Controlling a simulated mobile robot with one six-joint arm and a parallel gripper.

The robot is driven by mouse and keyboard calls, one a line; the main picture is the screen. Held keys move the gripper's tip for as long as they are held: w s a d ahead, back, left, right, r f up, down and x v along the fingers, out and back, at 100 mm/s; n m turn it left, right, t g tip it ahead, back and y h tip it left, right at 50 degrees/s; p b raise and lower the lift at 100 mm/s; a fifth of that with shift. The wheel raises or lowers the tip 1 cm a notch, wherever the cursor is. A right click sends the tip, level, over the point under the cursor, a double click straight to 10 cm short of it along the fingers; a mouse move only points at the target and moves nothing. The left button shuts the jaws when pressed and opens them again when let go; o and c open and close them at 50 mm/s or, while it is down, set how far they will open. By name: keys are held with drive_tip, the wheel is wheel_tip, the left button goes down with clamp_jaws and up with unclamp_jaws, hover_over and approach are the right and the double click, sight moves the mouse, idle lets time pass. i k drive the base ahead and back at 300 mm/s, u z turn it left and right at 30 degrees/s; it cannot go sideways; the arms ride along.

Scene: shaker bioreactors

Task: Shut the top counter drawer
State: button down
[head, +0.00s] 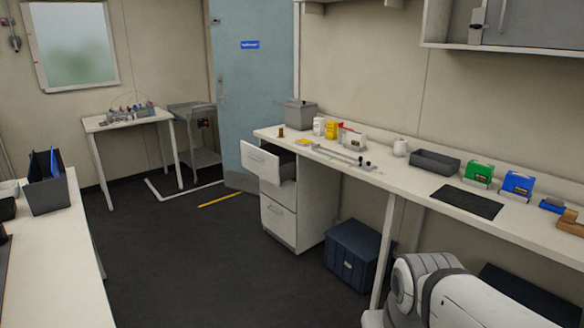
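The top counter drawer (261,163) is pulled out from the cabinet under the left end of the long counter (418,184). Its white front with a handle stands well forward of the cabinet, and its grey side shows. The lower drawer (278,217) in the same cabinet looks closed. Part of my white and grey arm shows at the bottom right, well away from the drawer. My gripper is not in view.
A dark blue bin (354,254) stands on the floor right of the cabinet, near a counter leg. Another counter (52,250) runs along the left. The dark floor (190,262) between them is clear. A blue door (254,85) is behind.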

sight(276, 164)
drive_tip(key=u, duration=0.2)
drive_tip(key=i, duration=1.85)
drive_tip(key=u, duration=0.7)
drive_tip(key=i, duration=2.05)
drive_tip(key=u, duration=0.35)
